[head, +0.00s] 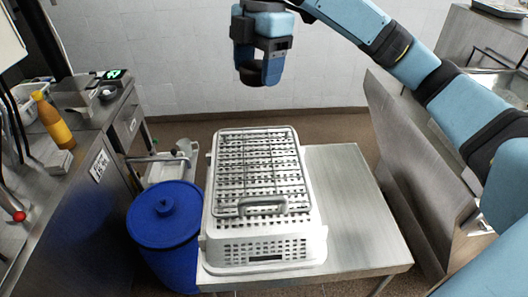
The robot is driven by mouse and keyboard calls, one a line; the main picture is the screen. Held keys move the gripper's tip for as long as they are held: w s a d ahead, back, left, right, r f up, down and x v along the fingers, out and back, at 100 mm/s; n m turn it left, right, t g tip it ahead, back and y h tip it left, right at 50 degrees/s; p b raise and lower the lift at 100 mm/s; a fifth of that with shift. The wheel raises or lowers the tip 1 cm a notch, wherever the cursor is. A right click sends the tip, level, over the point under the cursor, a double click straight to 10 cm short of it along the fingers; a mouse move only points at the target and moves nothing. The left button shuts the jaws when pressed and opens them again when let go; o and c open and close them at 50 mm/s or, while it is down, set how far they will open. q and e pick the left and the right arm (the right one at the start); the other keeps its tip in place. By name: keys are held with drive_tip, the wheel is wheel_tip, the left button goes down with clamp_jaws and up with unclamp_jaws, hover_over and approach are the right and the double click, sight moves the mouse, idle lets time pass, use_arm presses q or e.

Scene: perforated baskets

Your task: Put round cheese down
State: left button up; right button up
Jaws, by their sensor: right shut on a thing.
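My right gripper (260,72) hangs above and behind the basket, pointing down in front of the white tiled wall. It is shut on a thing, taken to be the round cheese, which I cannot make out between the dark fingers. Below and nearer stands a white perforated basket (265,247) on a small steel table (352,222). A metal wire rack with a handle (262,204) lies over its top. No round cheese shows clearly in the basket or on the table. My left gripper is not in view.
A blue lidded barrel (165,214) stands left of the table. A steel counter (62,229) at the left holds a yellow-orange bottle (54,122) and a scale-like device. A slanted steel panel (412,165) rises at the right. The table's right side is bare.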

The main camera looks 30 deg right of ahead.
hover_over(258, 160)
wheel_tip(258, 160, down, 16)
drive_tip(key=shift+d+r, duration=0.1)
drive_tip(key=shift+f, duration=1.75)
drive_tip(key=shift+s, duration=0.1)
drive_tip(key=o, duration=0.9)
drive_tip(key=shift+f, duration=0.15)
drive_tip(key=shift+o, duration=0.2)
drive_tip(key=shift+b, duration=0.35)
wheel_tip(258, 160, up, 12)
drive_tip(key=d, duration=0.1)
drive_tip(key=shift+d, duration=0.2)
